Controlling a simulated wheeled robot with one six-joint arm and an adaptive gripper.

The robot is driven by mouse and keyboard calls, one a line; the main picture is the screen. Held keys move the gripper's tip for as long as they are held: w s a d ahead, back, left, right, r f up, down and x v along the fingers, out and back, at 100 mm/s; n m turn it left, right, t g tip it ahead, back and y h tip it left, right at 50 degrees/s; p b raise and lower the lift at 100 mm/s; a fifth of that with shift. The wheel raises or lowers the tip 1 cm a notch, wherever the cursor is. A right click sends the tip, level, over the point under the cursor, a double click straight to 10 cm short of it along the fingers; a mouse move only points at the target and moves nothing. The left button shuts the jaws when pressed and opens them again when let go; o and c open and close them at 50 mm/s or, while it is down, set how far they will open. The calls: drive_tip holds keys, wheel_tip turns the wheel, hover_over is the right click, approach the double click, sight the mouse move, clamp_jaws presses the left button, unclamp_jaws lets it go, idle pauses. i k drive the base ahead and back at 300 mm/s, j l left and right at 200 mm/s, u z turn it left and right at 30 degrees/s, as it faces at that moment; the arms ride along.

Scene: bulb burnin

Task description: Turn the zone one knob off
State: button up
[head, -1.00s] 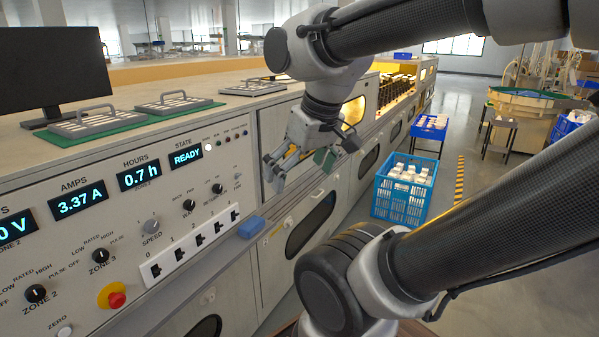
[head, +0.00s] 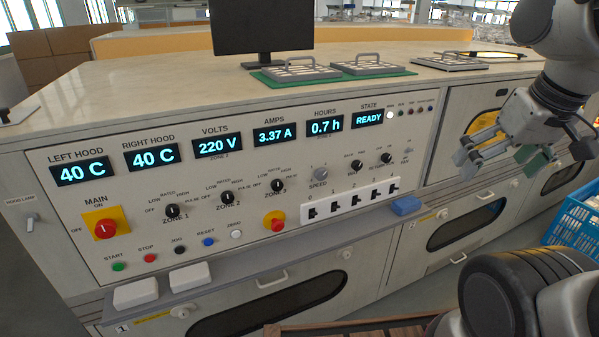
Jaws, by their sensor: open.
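The zone one knob (head: 172,211) is a small black rotary knob with a white pointer line, on the sloping pale control panel (head: 140,240) at left of centre. Labels OFF, LOW, RATED, HIGH and PULSE ring it. Its pointer looks roughly upright, near LOW or RATED; the exact mark is too small to tell. The zone two knob (head: 227,198) and zone three knob (head: 277,186) sit to its right. My gripper (head: 507,160) is open and empty at the right, in front of the cabinet beyond the panel's right end, far from the knob.
A red main switch (head: 105,229) on a yellow plate is left of the knob. A red stop button (head: 277,224) is to the right. Coloured push buttons (head: 149,258) run below. White blocks (head: 190,276) lie on the ledge. A blue crate (head: 575,235) stands at right.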

sight(173, 211)
drive_tip(key=k+u, duration=0.1)
drive_tip(key=u, duration=1.05)
drive_tip(key=k+l+u, duration=0.1)
drive_tip(key=u, duration=0.25)
drive_tip(key=k+u, duration=0.3)
drive_tip(key=i, duration=0.05)
